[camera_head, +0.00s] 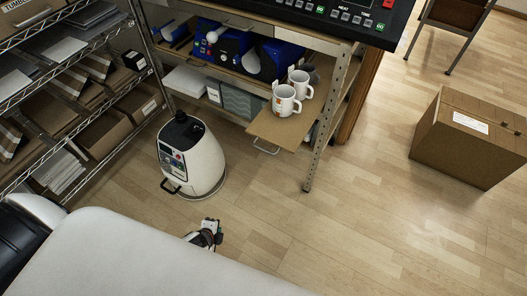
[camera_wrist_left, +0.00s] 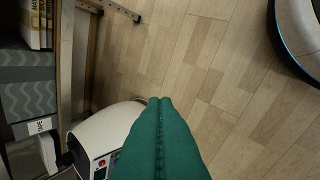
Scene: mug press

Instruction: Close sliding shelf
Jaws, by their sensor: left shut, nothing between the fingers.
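The sliding shelf (camera_head: 268,131) is a wooden board that sticks out from the front of the workbench in the head view. A thin metal handle (camera_head: 265,151) is on its front edge. White mugs (camera_head: 285,101) stand on the shelf. My left gripper (camera_head: 212,238) is low over the floor, well in front of the shelf and to the left of it, apart from the handle. In the left wrist view its green fingers (camera_wrist_left: 160,102) are together with nothing between them. The shelf is not clearly seen there. My right gripper is not in view.
A white rounded machine (camera_head: 192,158) with a dark top stands on the floor between my left gripper and the bench. A wire rack (camera_head: 78,90) with boxes is at the left. A cardboard box (camera_head: 465,140) sits at the right. The floor in the middle is clear.

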